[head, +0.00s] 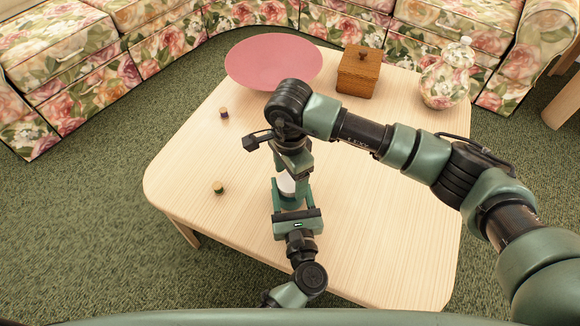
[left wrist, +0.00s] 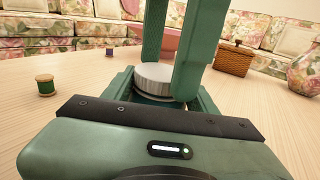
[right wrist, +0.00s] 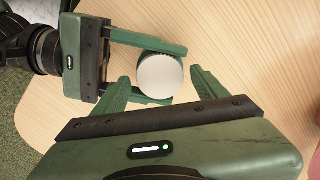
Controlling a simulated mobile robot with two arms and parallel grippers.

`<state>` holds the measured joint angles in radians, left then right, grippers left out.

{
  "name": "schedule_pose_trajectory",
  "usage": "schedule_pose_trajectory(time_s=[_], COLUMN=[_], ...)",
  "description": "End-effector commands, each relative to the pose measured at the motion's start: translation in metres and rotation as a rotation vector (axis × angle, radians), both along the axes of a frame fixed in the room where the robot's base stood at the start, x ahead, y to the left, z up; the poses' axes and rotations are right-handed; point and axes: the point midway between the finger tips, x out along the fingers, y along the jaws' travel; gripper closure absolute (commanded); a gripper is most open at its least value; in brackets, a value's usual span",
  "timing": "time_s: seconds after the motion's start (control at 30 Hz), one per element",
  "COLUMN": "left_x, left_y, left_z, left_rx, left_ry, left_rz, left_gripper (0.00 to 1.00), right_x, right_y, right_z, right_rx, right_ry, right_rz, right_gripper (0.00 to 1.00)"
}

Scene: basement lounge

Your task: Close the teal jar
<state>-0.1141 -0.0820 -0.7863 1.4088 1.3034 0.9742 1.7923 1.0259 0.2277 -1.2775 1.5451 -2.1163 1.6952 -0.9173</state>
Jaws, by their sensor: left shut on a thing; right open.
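A pale grey-white lid with a ridged side (left wrist: 153,76) sits level between my left fingers. It also shows from above in the right wrist view (right wrist: 160,77) and partly in the head view (head: 287,186). My left gripper (head: 291,184) is shut on the jar, low over the table. My right gripper (right wrist: 162,80) is open and points down from above. Its fingertips stand on either side of the lid, seemingly apart from it. How tightly the lid sits cannot be told.
The jar is above a light wooden table (head: 380,245). Two thread spools stand on the left, one green (head: 218,187) and one dark (head: 224,113). A pink bowl (head: 272,63), a wooden box (head: 359,72) and a floral jar (head: 447,77) stand at the back. Floral sofas surround it.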

Motion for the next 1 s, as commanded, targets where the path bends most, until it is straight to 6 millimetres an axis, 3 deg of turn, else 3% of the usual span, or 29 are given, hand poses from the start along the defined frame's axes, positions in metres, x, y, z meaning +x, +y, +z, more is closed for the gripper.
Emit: schedule_pose_trajectory(time_s=[0.37, 0.6, 0.77, 1.0], left_x=[0.0001, 0.0001, 0.0001, 0.0002], left_y=[-0.0001, -0.0001, -0.0001, 0.0], left_z=[0.0004, 0.0004, 0.0004, 0.0003], left_rx=[0.0, 0.0, 0.0, 0.0], left_ry=[-0.001, -0.001, -0.001, -0.001], left_rz=[0.0, 0.0, 0.0, 0.0], left_gripper=[1.0, 1.0, 1.0, 1.0], right_x=[0.0001, 0.0, 0.0, -0.0004], right_y=[0.0001, 0.0002, 0.0001, 0.0001], right_z=[-0.0052, -0.005, -0.005, -0.0054], right_rx=[0.001, 0.001, 0.001, 0.004], right_ry=[-0.001, -0.001, -0.001, -0.002], right_rz=[0.001, 0.0, -0.064, -0.533], right_gripper=[0.27, 0.94, 0.95, 0.95])
